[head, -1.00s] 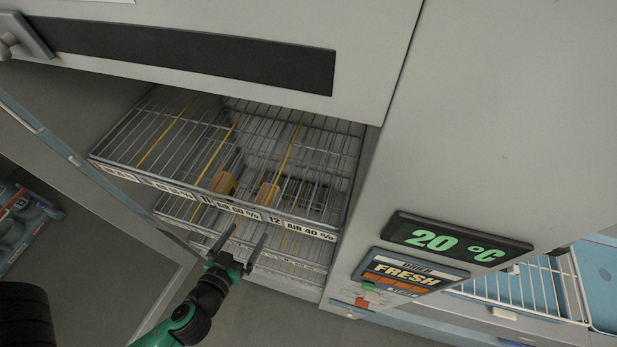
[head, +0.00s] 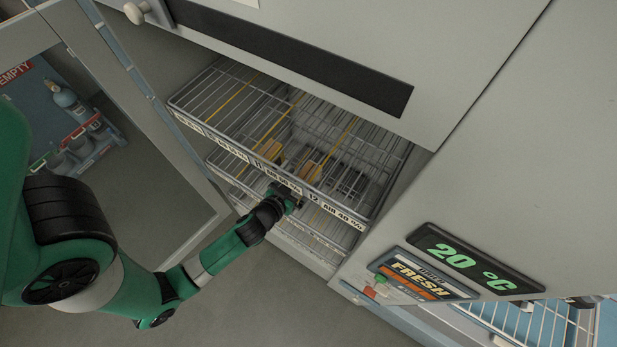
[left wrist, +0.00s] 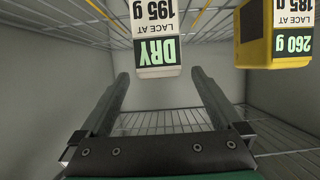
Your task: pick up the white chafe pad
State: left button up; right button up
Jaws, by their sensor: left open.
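In the left wrist view a white block (left wrist: 155,35) with upside-down labels "LACE AT 195 g" and "DRY" is at the top middle. I cannot tell for certain that it is the white chafe pad. A yellow block (left wrist: 272,35) with a "260 g" label is to its right. My left gripper (left wrist: 160,73) is open, its fingers apart and the white block beyond, between their lines. In the head view the left gripper (head: 288,197) is at the rack's front edge, its fingers mostly hidden. My right gripper is out of view.
A lower wire shelf (head: 222,165) is beneath. An open door (head: 165,130) stands left. A "20 °C" display (head: 470,257) is at right.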

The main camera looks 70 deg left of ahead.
pick_arm(q)
jog(key=x, duration=0.2)
jog(key=r+x, duration=0.1)
jog(key=x, duration=0.1)
jog(key=shift+w+a+f, duration=0.2)
jog(key=shift+w+a, duration=0.1)
jog(key=shift+w, duration=0.1)
grip_shut()
